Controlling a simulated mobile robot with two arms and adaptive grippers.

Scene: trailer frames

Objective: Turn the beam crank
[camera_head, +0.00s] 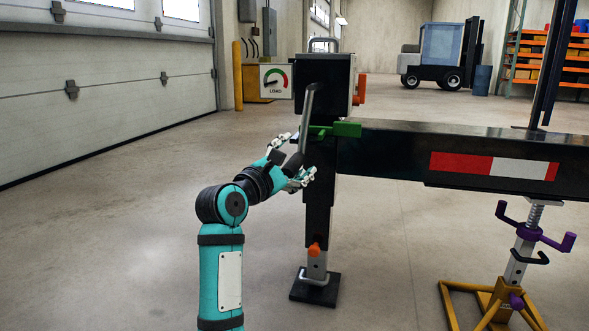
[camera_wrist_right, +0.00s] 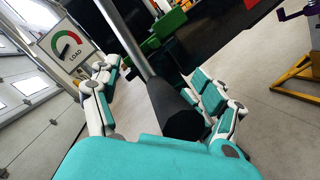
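The beam crank is a grey metal bar (camera_head: 308,115) with a black grip (camera_head: 293,163) at its lower end, hanging down in front of the dark post of the beam (camera_head: 390,150). In the right wrist view the bar (camera_wrist_right: 124,38) runs down to the black grip (camera_wrist_right: 168,105). My right gripper (camera_head: 298,156) is open, with its fingers on either side of the grip. In the wrist view the left finger stands clear of it; the right finger is close, and I cannot tell if it touches. My left gripper is not in view.
A load gauge (camera_head: 276,82) sits left of the post, and a green part (camera_head: 340,129) sticks out beside the crank. A yellow stand with purple handles (camera_head: 528,233) is at lower right. The floor (camera_head: 120,240) on the left is clear.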

